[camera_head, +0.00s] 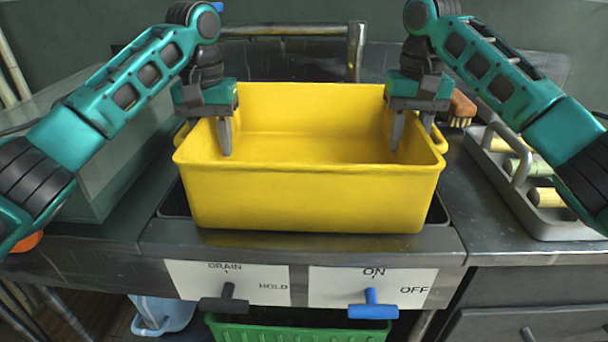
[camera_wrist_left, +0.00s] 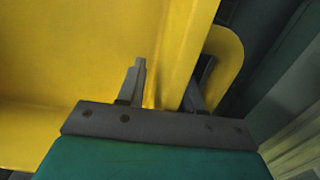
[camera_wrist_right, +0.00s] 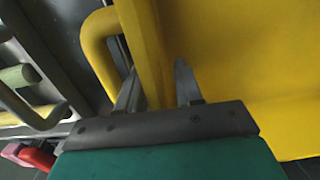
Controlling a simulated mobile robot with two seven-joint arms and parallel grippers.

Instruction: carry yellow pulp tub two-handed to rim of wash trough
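The yellow pulp tub (camera_head: 310,197) sits level and looks empty, above the dark opening of the wash trough (camera_head: 300,240), near its front rim. Whether it rests there or hangs just above is hidden. My left gripper (camera_head: 207,128) is at the tub's left wall, with one finger inside and one outside. The left wrist view shows the wall between the fingers and a side handle (camera_wrist_left: 232,62) beside them. My right gripper (camera_head: 410,125) straddles the right wall likewise; the right wrist view shows the other handle (camera_wrist_right: 92,42). Finger contact with the walls is unclear.
A grey tray (camera_head: 535,205) with pale cylindrical pieces and a brush (camera_head: 462,105) lie right of the tub. A metal pipe (camera_head: 356,50) stands behind.

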